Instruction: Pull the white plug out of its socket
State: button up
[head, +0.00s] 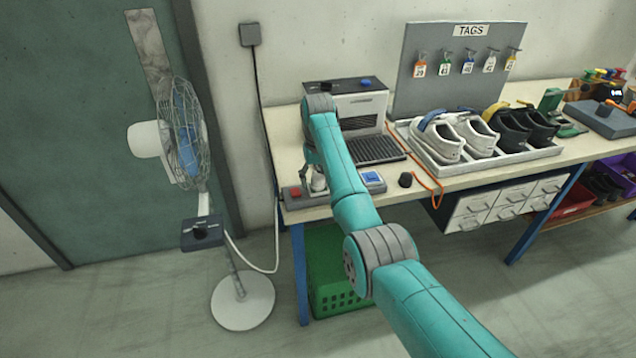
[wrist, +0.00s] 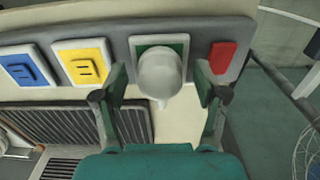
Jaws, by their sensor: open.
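The white plug (wrist: 160,72) sits in the green-framed socket (wrist: 147,42) of a grey power strip (wrist: 118,32) in the wrist view. My gripper (wrist: 160,96) is open, with one finger on each side of the plug. A small gap shows between the plug and each finger. In the head view the plug (head: 318,183) is small and partly hidden at the bench's front left corner, with my gripper (head: 312,176) over it. The plug's pins are hidden.
Beside the plug are a red switch (wrist: 222,57), a yellow socket (wrist: 82,62) and a blue socket (wrist: 25,69). A vented grey box (head: 358,105) stands behind. A tray (head: 436,164) of shoes lies to the right, a fan (head: 186,135) to the left.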

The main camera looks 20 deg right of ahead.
aim_at(318, 176)
dwell(0.8)
grip_shut()
jog(key=shift+r, duration=0.1)
jog(key=shift+r, duration=2.85)
